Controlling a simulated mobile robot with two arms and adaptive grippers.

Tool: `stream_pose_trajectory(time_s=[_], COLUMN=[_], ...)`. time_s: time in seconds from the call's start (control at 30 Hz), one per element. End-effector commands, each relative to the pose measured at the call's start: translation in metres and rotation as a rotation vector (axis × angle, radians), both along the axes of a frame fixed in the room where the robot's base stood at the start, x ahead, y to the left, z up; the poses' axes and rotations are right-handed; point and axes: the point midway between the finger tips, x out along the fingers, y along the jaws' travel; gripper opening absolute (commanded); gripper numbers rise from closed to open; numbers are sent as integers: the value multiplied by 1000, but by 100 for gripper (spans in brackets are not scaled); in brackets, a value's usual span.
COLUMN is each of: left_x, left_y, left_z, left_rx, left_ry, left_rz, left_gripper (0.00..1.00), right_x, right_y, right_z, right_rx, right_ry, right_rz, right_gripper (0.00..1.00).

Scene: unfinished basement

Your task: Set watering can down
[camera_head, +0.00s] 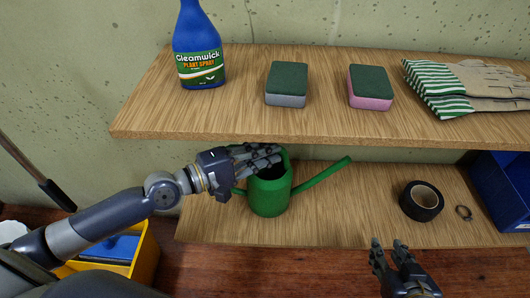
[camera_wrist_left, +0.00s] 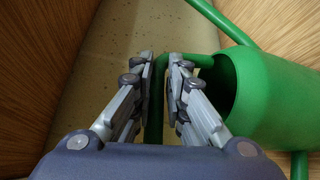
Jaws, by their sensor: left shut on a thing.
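The green watering can (camera_head: 270,194) is upright at the lower shelf (camera_head: 335,220), its spout pointing right. I cannot tell whether its base touches the board. My left gripper (camera_head: 265,157) comes in from the left, under the upper shelf, and is shut on the can's handle. In the left wrist view, the fingers (camera_wrist_left: 161,75) stand on both sides of the green handle (camera_wrist_left: 154,115), with the can's body (camera_wrist_left: 265,95) to the right. My right gripper (camera_head: 388,250) is empty in front of the lower shelf, its fingers apart.
The upper shelf (camera_head: 240,122) holds a blue spray bottle (camera_head: 199,45), two sponges (camera_head: 287,84) and striped gloves (camera_head: 465,85). Lower shelf space right of the can is clear.

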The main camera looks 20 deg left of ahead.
Motion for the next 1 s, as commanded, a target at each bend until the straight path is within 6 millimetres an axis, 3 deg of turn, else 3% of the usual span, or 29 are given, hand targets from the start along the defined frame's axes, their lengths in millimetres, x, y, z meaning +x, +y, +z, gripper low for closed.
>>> stream_pose_trajectory(time_s=[0.37, 0.4, 0.5, 1.0], left_x=[0, 0, 0, -2], left_y=[0, 0, 0, 2], left_z=[0, -1, -1, -1], left_rx=[-1, 0, 0, 2], left_ry=[-3, 0, 0, 0], left_rz=[0, 0, 0, 1], left_gripper=[0, 18, 34, 34], right_x=[4, 5, 5, 3], right_y=[1, 2, 2, 2], right_z=[4, 5, 5, 2], right_rx=[6, 7, 7, 6], right_ry=[-27, -31, -30, -21], right_rz=[1, 1, 1, 3], right_gripper=[32, 32, 32, 32])
